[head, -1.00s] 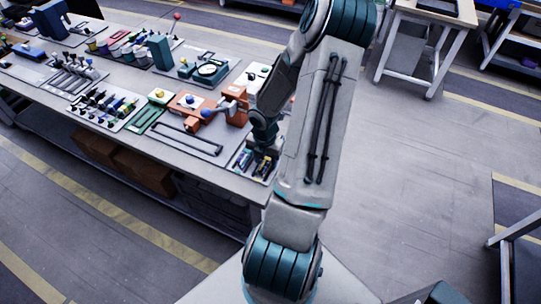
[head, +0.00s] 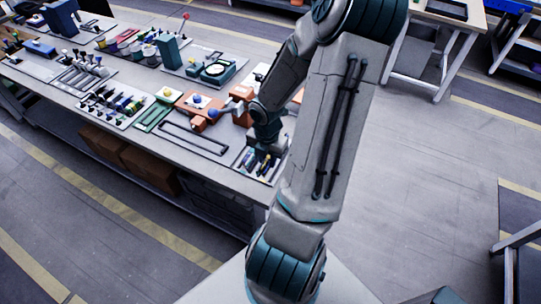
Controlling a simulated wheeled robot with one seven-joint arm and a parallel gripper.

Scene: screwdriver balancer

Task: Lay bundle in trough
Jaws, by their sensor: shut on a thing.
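My gripper (head: 264,152) is low over a small dark tray (head: 240,168) at the right front end of the long bench. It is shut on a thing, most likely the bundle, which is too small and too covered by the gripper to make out. Thin tools (head: 256,166), some bluish, show in the tray below the gripper. I cannot tell which of them, if any, are in the jaws. No trough can be picked out with certainty. A flat plate with a dark, long frame (head: 194,138) lies just left of the gripper.
Orange blocks with a blue ball (head: 212,113) stand close behind and left of my gripper. A green tray (head: 152,117) and a rack of small tools (head: 113,104) lie further left.

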